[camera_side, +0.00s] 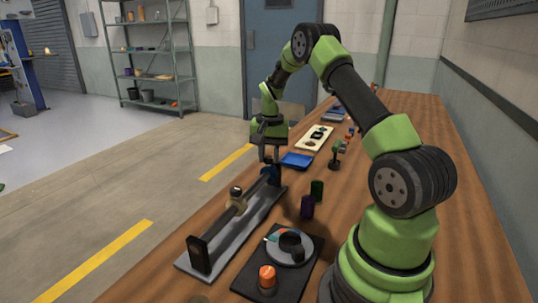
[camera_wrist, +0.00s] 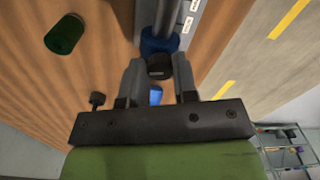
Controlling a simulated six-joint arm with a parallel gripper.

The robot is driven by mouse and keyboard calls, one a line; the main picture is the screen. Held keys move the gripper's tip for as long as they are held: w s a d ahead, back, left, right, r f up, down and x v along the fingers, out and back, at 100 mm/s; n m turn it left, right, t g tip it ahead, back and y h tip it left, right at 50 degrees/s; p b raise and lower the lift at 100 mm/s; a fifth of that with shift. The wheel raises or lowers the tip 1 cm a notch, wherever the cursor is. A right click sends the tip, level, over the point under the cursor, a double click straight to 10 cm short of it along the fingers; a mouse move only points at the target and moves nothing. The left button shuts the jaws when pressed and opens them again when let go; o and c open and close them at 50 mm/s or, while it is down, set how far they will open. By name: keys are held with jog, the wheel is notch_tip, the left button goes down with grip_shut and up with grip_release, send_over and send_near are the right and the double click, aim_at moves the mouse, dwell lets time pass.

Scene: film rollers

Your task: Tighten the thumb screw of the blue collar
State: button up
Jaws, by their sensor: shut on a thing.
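The blue collar (camera_side: 270,173) sits on the rod of the grey rail fixture (camera_side: 225,232), near its far end. In the wrist view the blue collar (camera_wrist: 160,43) shows just past my fingertips, with its black thumb screw (camera_wrist: 160,68) toward me. My gripper (camera_side: 268,156) points down over the collar. In the wrist view my gripper (camera_wrist: 159,72) has a finger on each side of the thumb screw and is shut on it. In the side view the fingers hide the screw. How tight the screw is cannot be seen.
A cream collar (camera_side: 237,199) sits on the same rod. A black plate (camera_side: 245,273) with a grey disc and orange knob (camera_side: 267,276) lies in front. A blue tray (camera_side: 296,160) lies behind.

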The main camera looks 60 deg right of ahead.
aim_at(270, 158)
jog(key=shift+r+m, duration=0.1)
jog(key=shift+m, duration=0.6)
jog(key=shift+d, duration=0.1)
jog(key=o, duration=0.9)
jog(key=shift+o, duration=0.2)
notch_tip(270, 158, up, 10)
jog(key=shift+s, duration=0.15)
